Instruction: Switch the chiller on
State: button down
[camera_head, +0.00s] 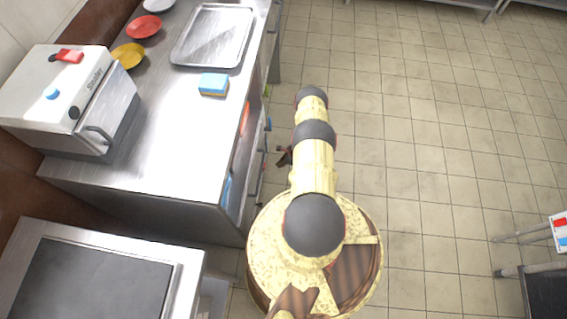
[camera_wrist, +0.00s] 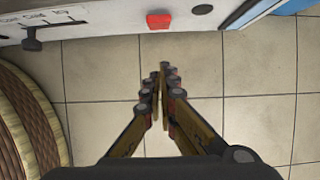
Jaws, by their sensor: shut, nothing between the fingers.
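In the wrist view, a pale panel edge runs across the top and bears a red switch (camera_wrist: 158,20), seen from above. I cannot tell from this angle whether the switch is on or off. A dark knob (camera_wrist: 32,42) sits at its left under small lettering, and a grey round part (camera_wrist: 202,9) is right of the switch. No label clearly names the chiller. My gripper (camera_wrist: 164,72) is shut and empty, its fingertips below the red switch in the picture and apart from it. In the head view, a dark piece beside the counter front (camera_head: 284,157) looks like part of my gripper.
The steel counter (camera_head: 165,150) carries a white machine (camera_head: 62,95), a sponge (camera_head: 213,84), a metal tray (camera_head: 212,36), and red and yellow plates. A dark-topped unit (camera_head: 95,285) stands at lower left. Tiled floor (camera_head: 430,130) is open to the right.

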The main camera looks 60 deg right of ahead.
jog(key=w, duration=0.1)
jog(key=w+a+f+b, duration=0.1)
jog(key=w, duration=0.1)
jog(key=w+a+f+b, duration=0.1)
jog(key=shift+w+a, duration=0.15)
jog(key=shift+w, duration=0.1)
jog(key=shift+r, duration=0.1)
